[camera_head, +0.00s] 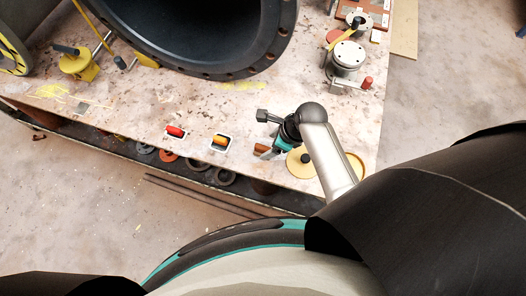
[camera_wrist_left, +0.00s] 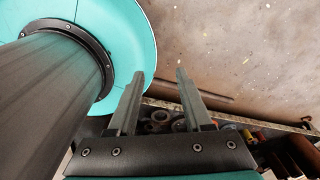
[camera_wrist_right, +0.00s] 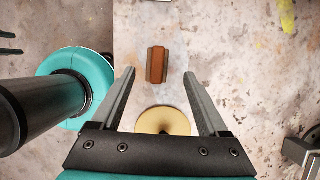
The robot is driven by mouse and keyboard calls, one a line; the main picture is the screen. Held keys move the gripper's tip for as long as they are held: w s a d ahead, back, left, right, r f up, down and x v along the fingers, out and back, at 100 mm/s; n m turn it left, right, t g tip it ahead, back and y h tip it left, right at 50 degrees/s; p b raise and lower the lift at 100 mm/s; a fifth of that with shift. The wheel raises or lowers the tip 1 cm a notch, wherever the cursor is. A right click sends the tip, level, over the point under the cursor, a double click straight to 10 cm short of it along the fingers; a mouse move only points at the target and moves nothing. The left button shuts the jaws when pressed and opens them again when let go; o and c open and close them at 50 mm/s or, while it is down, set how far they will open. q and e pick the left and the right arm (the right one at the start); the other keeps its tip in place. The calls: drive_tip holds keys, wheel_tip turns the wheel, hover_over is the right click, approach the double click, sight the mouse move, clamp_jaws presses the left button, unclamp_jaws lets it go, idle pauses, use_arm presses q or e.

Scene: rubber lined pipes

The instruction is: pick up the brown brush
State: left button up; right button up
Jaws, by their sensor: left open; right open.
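The brown brush (camera_wrist_right: 156,64), a small ribbed brown block, lies on the worn table. In the right wrist view it sits upright in the picture, between and slightly beyond the fingertips of my right gripper (camera_wrist_right: 159,74). The fingers are apart and nothing is held. In the head view the brush (camera_head: 261,149) shows just left of my right gripper (camera_head: 272,151), which partly covers that area. My left gripper (camera_wrist_left: 160,73) is open and empty in the left wrist view, over the floor and the shelf beneath the table. It does not show clearly in the head view.
A yellow disc (camera_wrist_right: 162,121) lies near the brush. Red (camera_head: 175,131) and yellow-orange (camera_head: 221,141) items lie to the left on pale patches. A large dark pipe (camera_head: 200,30) fills the back; a flanged metal fitting (camera_head: 347,56) stands back right. The table's front edge is close.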

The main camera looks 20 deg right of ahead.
sight(266, 148)
drive_tip(key=shift+w+a+f+b, duration=0.1)
drive_tip(key=shift+a+f+b, duration=0.15)
drive_tip(key=shift+f, duration=0.35)
drive_tip(key=b+x, duration=0.2)
drive_tip(key=x, duration=0.1)
drive_tip(key=shift+f, duration=0.15)
drive_tip(key=shift+a+f, duration=0.2)
drive_tip(key=shift+f, duration=0.15)
use_arm(q)
drive_tip(key=f, duration=0.1)
drive_tip(key=w+f, duration=0.1)
drive_tip(key=f, duration=0.1)
drive_tip(key=shift+w, duration=0.25)
drive_tip(key=shift+s, duration=0.15)
use_arm(e)
drive_tip(key=shift+c, duration=0.4)
clamp_jaws()
